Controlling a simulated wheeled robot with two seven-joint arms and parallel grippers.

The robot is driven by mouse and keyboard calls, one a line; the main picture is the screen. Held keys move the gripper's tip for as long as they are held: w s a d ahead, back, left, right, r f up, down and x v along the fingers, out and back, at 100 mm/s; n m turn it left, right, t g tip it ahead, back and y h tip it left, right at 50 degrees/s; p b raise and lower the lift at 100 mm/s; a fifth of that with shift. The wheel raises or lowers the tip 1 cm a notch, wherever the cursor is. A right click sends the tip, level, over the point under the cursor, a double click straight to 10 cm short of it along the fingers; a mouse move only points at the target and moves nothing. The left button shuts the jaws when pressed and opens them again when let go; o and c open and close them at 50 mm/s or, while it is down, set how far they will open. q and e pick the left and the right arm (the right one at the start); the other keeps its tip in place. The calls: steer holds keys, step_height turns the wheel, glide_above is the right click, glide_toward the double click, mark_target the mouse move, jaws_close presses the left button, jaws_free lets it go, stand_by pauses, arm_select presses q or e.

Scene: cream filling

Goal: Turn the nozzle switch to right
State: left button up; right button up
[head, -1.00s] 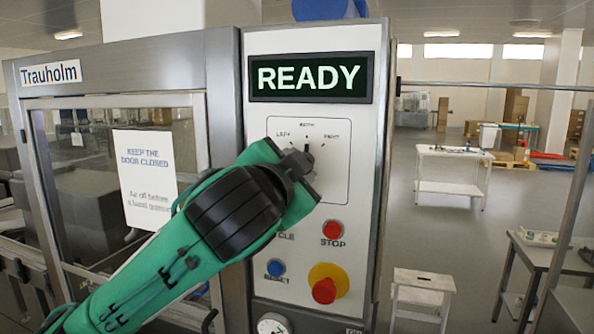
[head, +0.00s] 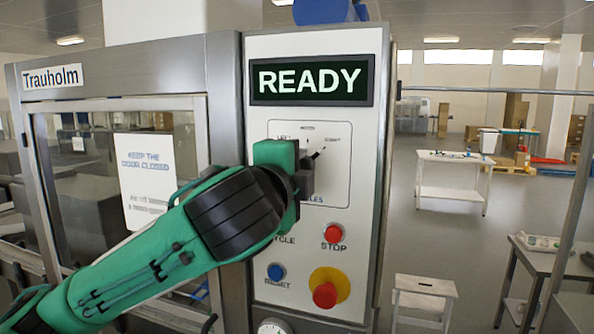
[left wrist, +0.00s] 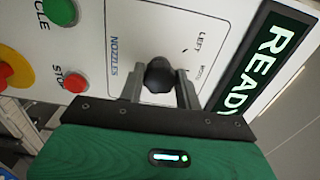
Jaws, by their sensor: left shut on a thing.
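The nozzle switch is a black knob (left wrist: 158,74) on a white panel marked NOZZLES, with LEFT, BOTH and RIGHT positions. In the head view my left gripper (head: 307,170) covers most of it. Only a dark tip of the switch (head: 318,154) shows, slanting up and right toward the right-hand mark. In the left wrist view the two fingers of my left gripper (left wrist: 159,82) stand on either side of the knob, shut on it. The right gripper is not in view.
A READY display (head: 312,80) is above the switch. Below are a red STOP button (head: 334,233), a blue RESET button (head: 276,272) and a red-and-yellow emergency stop (head: 326,290). A glazed door (head: 120,180) is at left. The floor at right holds tables and a stool (head: 424,296).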

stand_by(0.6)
arm_select(q)
steer(key=o, duration=1)
steer(key=shift+s, duration=0.1)
steer(key=b+v, duration=0.5)
steer(key=v, duration=0.8)
steer(key=shift+s+b, duration=0.35)
steer(key=shift+b, duration=0.05)
steer(key=shift+a, duration=0.1)
